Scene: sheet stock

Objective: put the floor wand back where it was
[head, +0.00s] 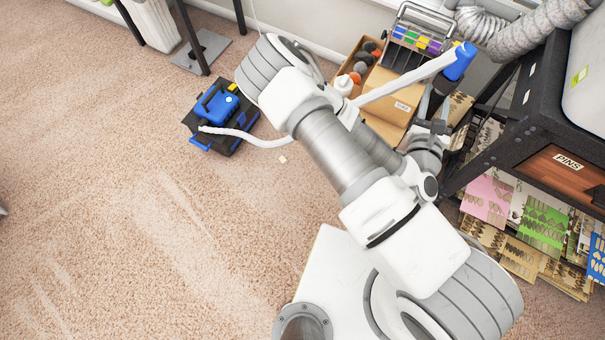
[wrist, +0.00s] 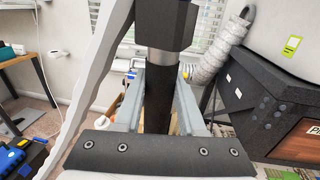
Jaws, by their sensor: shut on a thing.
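The floor wand (head: 460,62) has a blue top end and a dark body in the head view. A white hose (head: 400,84) runs from it, behind my arm, to a small blue-and-black vacuum (head: 216,112) on the carpet. In the wrist view the wand's dark tube with a metal band (wrist: 162,62) stands roughly upright between my fingers. My gripper (wrist: 160,95) is shut on the wand, one finger on each side; it is small and partly hidden in the head view (head: 436,127). The wand's lower end is hidden.
An open cardboard box (head: 388,112) and a wire rack of coloured items (head: 418,38) are by the wall. Carpet (head: 110,180) at left is clear.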

